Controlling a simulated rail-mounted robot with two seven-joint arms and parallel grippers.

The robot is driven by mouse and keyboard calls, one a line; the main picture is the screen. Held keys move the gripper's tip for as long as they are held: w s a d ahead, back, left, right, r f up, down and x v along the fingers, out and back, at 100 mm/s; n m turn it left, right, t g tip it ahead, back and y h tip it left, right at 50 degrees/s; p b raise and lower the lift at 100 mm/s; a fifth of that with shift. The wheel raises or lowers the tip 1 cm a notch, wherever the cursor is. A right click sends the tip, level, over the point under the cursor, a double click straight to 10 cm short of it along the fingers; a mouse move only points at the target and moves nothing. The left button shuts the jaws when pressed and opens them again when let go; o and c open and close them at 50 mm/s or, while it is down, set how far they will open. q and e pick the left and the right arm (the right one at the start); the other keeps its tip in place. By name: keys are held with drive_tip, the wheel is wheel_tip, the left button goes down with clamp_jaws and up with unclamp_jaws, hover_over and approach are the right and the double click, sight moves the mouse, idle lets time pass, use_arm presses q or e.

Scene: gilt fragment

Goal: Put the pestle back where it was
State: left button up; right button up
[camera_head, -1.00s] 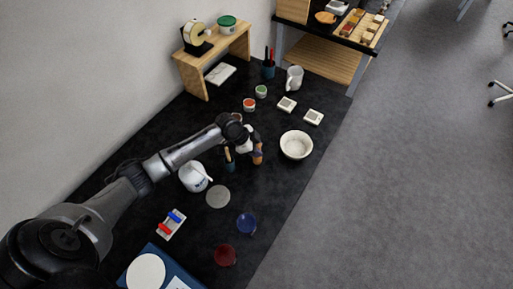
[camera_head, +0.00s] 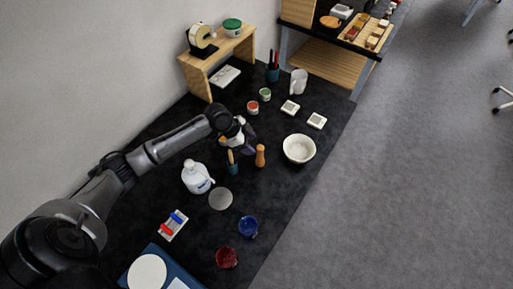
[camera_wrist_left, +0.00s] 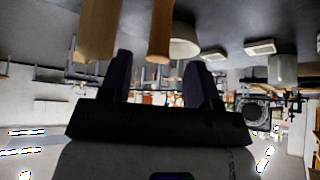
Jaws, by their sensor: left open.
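The orange-brown wooden pestle (camera_head: 260,155) stands upright on the black worktop, left of the white mortar bowl (camera_head: 299,148). My left gripper (camera_head: 249,145) is open and empty, just behind and left of the pestle in the head view. In the left wrist view, the pestle (camera_wrist_left: 160,28) shows beyond the gap between the two dark fingers (camera_wrist_left: 160,82), apart from them. The bowl (camera_wrist_left: 183,42) is behind it there. My right gripper is in neither view.
A wooden-handled tool with a teal end (camera_head: 232,162) stands close left of the gripper. A white jug (camera_head: 196,178), a grey disc (camera_head: 220,198), a blue bowl (camera_head: 248,227) and a red bowl (camera_head: 226,257) lie nearer. Small jars (camera_head: 253,107) stand behind.

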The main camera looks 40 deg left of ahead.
use_arm(q)
drive_tip(key=shift+v, duration=2.7)
drive_tip(key=shift+d, duration=0.1)
